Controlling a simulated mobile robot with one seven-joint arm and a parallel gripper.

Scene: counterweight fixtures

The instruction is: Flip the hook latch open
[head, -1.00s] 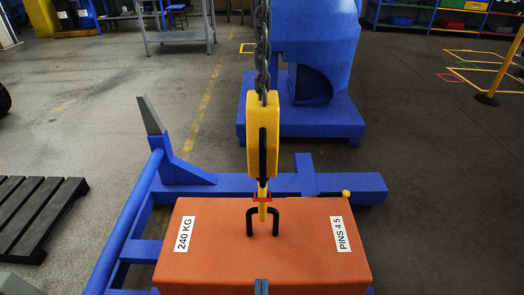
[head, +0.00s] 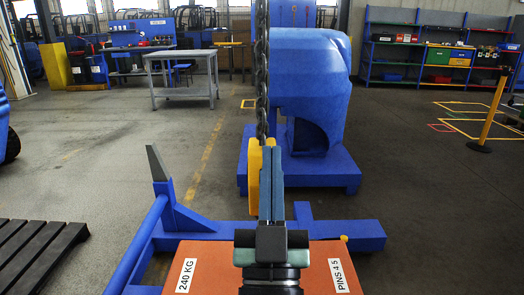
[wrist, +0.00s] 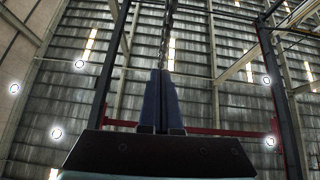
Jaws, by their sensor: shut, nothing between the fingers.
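The yellow hook block (head: 254,178) hangs on a dark chain (head: 262,80) in the head view. My gripper (head: 271,152) is shut and empty, its blue-grey fingers pointing up and away, in front of the block and covering its right part. The hook, its red latch and the lifting loop are hidden behind my gripper and wrist. The orange counterweight (head: 211,262) lies below, labelled 240 KG and PINS 4 5. In the wrist view my closed fingers (wrist: 160,74) point toward the wall and roof, with a strip of chain (wrist: 171,35) beyond them; no latch shows there.
A blue frame (head: 350,230) with a grey-tipped upright stands around the counterweight. A blue machine body (head: 312,75) on a blue base stands behind the chain. A dark slatted pallet (head: 35,250) lies at left. The floor between is open.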

